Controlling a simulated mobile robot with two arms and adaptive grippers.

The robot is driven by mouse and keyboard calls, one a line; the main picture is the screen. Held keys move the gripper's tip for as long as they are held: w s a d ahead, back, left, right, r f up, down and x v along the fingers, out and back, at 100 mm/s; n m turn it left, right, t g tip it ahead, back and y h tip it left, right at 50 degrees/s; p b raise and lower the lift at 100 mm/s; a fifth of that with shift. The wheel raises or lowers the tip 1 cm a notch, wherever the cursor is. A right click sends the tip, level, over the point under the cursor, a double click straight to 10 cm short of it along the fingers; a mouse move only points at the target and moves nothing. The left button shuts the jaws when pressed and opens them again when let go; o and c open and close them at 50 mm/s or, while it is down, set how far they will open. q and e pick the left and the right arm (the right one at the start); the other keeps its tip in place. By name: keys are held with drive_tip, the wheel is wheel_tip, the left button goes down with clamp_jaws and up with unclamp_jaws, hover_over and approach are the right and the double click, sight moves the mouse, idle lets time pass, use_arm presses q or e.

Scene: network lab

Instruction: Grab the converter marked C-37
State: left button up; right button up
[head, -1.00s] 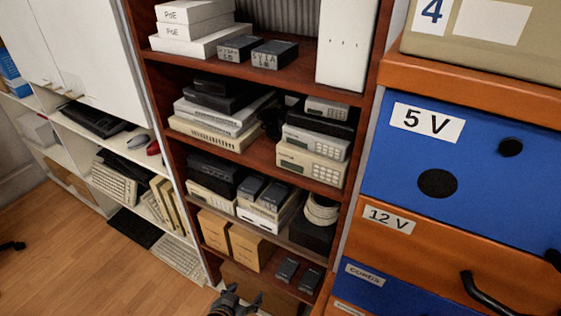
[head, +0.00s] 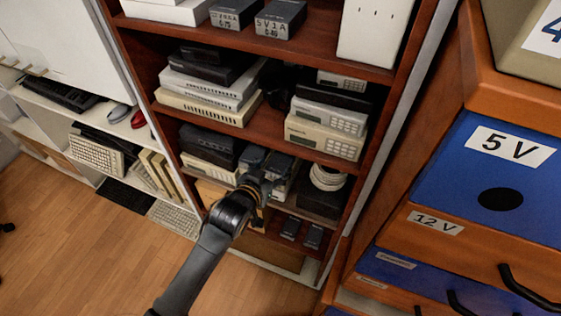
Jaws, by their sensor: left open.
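The mark C-37 cannot be read on any box in view. Another pair (head: 290,228) (head: 314,236) stands on the lowest shelf. A dark converter (head: 281,165) on the middle-lower shelf is partly hidden by my left gripper (head: 263,168). The left gripper is open, in front of that shelf; whether it touches anything there is unclear. My right gripper is out of view.
Stacked devices (head: 212,85) and beige units with keypads (head: 325,134) fill the shelf above. A coil of white cable (head: 327,177) lies right of the gripper. A drawer cabinet (head: 430,165) labelled 5 V and 12 V stands close on the right.

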sight(282, 157)
use_arm(q)
drive_tip(key=shift+p+x, duration=0.7)
drive_tip(key=shift+x, duration=2.2)
drive_tip(key=shift+s, duration=0.1)
drive_tip(key=c, duration=1)
